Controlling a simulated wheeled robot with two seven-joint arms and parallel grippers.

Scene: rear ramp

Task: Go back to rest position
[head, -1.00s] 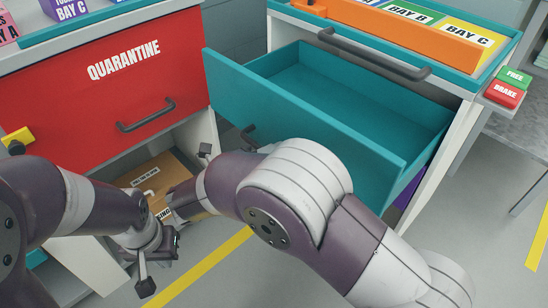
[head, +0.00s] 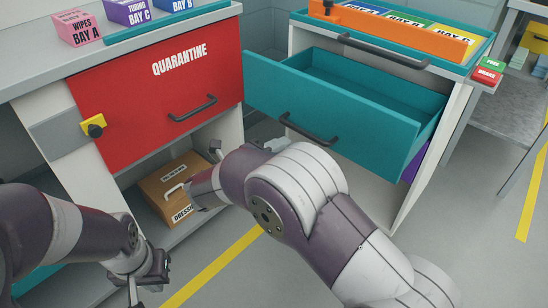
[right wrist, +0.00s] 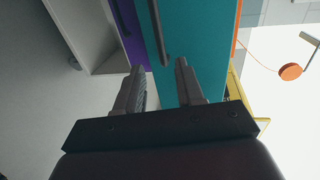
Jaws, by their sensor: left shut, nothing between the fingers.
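My left gripper (head: 150,274) is at the lower left of the head view, shut and empty, in front of the white cabinet's lower shelf. My right arm crosses the lower middle of the head view, and its own links largely hide its gripper there. In the right wrist view my right gripper (right wrist: 160,85) shows two fingers spread apart with nothing between them. Behind them is the teal drawer (right wrist: 180,50) with its dark handle; no contact is visible. In the head view this drawer (head: 345,118) is pulled out and its visible inside is empty.
A red QUARANTINE panel (head: 150,85) is shut, with a yellow latch (head: 93,126) beside it. A cardboard box (head: 170,185) sits on the shelf below. Green and red FREE and BRAKE buttons (head: 489,71) are at the right. Grey floor with yellow lines is open at the lower right.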

